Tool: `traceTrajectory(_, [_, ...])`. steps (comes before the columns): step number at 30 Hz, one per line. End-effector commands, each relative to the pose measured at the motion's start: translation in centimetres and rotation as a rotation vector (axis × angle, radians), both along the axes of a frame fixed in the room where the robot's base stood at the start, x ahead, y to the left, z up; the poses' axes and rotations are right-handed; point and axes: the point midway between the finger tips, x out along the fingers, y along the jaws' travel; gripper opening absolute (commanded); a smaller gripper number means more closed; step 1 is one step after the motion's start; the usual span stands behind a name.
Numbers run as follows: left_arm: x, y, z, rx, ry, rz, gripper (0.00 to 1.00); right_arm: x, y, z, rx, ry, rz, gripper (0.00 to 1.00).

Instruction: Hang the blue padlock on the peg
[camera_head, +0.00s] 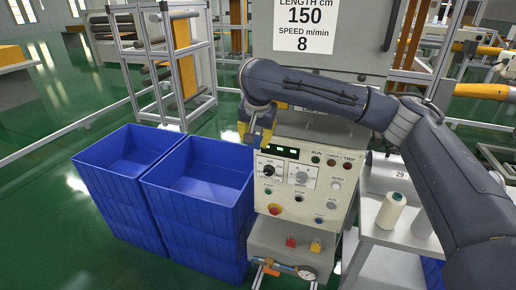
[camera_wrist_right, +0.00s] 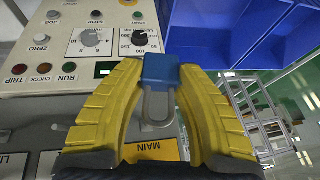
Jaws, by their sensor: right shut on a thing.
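My right gripper (camera_head: 258,128) reaches in from the right and hangs in front of the upper left of the machine's control panel. In the right wrist view its yellow fingers (camera_wrist_right: 160,72) are shut on the blue padlock (camera_wrist_right: 161,68). The padlock's blue body sits between the fingertips, and its grey shackle (camera_wrist_right: 146,108) points back toward the palm. In the head view I cannot make out the padlock clearly at the gripper. My left gripper is not in view.
The control panel (camera_head: 318,205) has knobs, buttons and a lit display close to the gripper. Below it are a small red thing (camera_head: 291,242), a small yellow one (camera_head: 315,246) and a gauge (camera_head: 306,273). Blue bins (camera_head: 195,225) stand left; a cart with thread cones (camera_head: 391,211) stands right.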

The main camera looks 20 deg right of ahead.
Motion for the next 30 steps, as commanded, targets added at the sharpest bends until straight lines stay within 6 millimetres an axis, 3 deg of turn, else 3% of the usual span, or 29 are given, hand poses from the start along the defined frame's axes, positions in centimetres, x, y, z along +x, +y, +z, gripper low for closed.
traceTrajectory(8, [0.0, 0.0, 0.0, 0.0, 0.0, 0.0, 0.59, 0.2, -0.2, -0.1, 0.029, -0.019, -0.05, 0.05])
traceTrajectory(30, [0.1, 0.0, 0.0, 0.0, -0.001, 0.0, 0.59, 3.1, -2.1, -0.4, 0.029, -0.019, -0.048, 0.05])
